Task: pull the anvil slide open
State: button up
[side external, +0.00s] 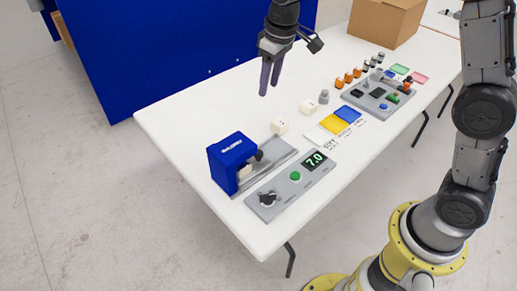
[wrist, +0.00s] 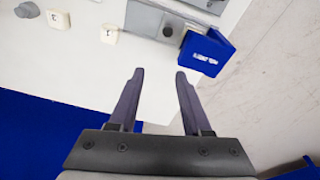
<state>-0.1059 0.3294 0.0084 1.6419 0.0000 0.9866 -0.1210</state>
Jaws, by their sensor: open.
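The blue press (side external: 228,165) stands at the table's front-left corner, over a grey slide rail (side external: 283,151). In the wrist view, the blue press (wrist: 205,56) is at upper right and part of the grey rail (wrist: 145,19) is at the top. My gripper (side external: 268,89) is open and empty, pointing down above the table, up and away from the press. Its two fingers (wrist: 160,73) are apart with only white tabletop seen between them.
A control panel (side external: 266,206) with a green button and a display reading 7.0 lies beside the rail. A pale block (side external: 280,127) sits by the rail's far end, another (side external: 309,107) beyond it. Coloured trays (side external: 334,124) lie further right. A blue partition (side external: 160,50) stands behind.

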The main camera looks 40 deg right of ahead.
jog(key=f, duration=0.8)
jog(key=w+a+f+g, duration=0.1)
jog(key=f, duration=0.6)
jog(key=a+f+g, duration=0.1)
jog(key=f, duration=0.7)
jog(key=shift+w+f, duration=0.3)
jog(key=shift+w, duration=0.1)
grip_shut()
jog(key=shift+d+r, duration=0.1)
jog(key=shift+d, duration=0.05)
